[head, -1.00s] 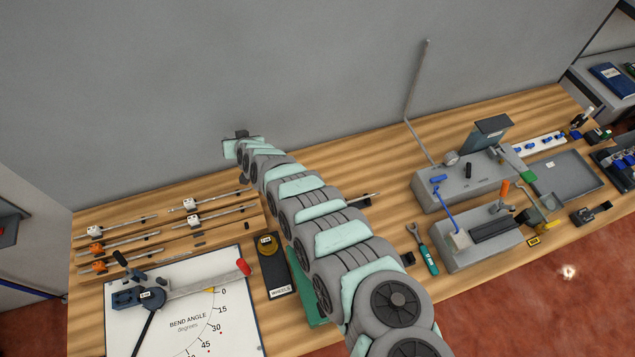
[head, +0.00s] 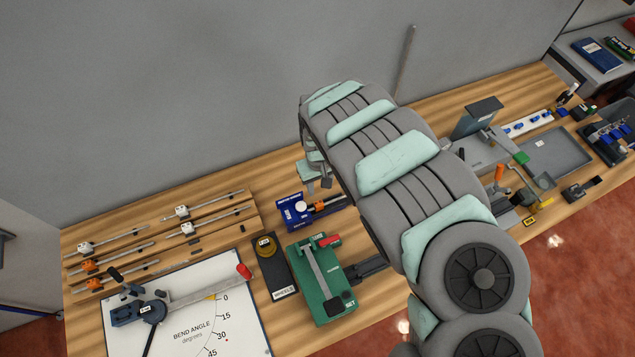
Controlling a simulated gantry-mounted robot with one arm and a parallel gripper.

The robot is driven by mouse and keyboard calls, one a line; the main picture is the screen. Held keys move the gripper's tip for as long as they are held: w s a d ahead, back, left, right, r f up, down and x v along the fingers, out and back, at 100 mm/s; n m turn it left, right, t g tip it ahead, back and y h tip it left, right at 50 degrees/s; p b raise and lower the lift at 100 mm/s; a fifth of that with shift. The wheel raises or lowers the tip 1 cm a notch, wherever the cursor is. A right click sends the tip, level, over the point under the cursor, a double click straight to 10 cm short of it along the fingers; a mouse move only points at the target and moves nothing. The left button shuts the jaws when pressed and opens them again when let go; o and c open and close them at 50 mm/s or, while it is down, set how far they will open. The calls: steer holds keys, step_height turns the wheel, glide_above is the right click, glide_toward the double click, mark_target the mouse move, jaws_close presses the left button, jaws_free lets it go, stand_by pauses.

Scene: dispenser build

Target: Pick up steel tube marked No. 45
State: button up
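Several steel tubes lie on the wooden rack at the left of the head view. Some carry white tags, such as the back tube (head: 215,200), the tube in front of it (head: 222,217) and the far-left tube (head: 118,237). Others carry orange tags, such as this tube (head: 125,252) and the one in front of it (head: 130,273). The tag numbers are too small to read, so I cannot tell which is No. 45. My gripper (head: 326,183) hangs to the right of the rack, near a blue fixture (head: 297,214). Its fingers are small and partly hidden by my arm.
A bend-angle board (head: 205,325) with a lever bender (head: 140,311) lies in front of the rack. A black wheels holder (head: 284,281) and a green device (head: 322,283) stand to its right. Grey machines at the right are partly hidden behind my arm. The wall stands behind the bench.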

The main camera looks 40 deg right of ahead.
mark_target(319, 204)
step_height(319, 204, down, 10)
steer(key=shift+w+a+r, duration=0.1)
steer(key=shift+a+r, duration=0.05)
steer(key=shift+f, duration=0.6)
stand_by(0.5)
jaws_close()
